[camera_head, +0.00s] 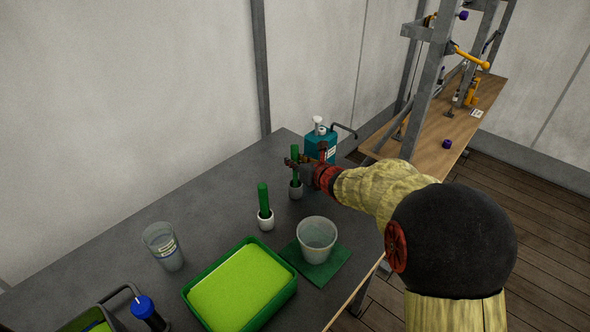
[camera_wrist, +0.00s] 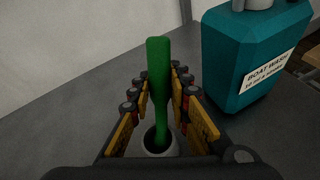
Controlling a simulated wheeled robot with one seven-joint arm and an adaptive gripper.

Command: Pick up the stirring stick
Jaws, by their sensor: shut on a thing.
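A green stirring stick (camera_wrist: 159,62) stands upright in a small pale cup (camera_wrist: 160,148), its flat wide end up. It also shows in the head view (camera_head: 295,151), its cup (camera_head: 296,191) on the table below. My gripper (camera_head: 297,164) is shut on the stick, with the fingers on either side of it in the wrist view. The stick's lower end is still inside the cup and hidden. A second green stick (camera_head: 263,196) stands in a white cup (camera_head: 266,221), nearer to the camera and apart from my gripper.
A teal boat wash bottle (camera_head: 321,147) stands close behind my gripper, right of the stick in the wrist view (camera_wrist: 258,60). A clear bucket (camera_head: 317,234) stands on a green mat (camera_head: 335,268). A green tray (camera_head: 291,293) and a clear jug (camera_head: 163,247) are nearer.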

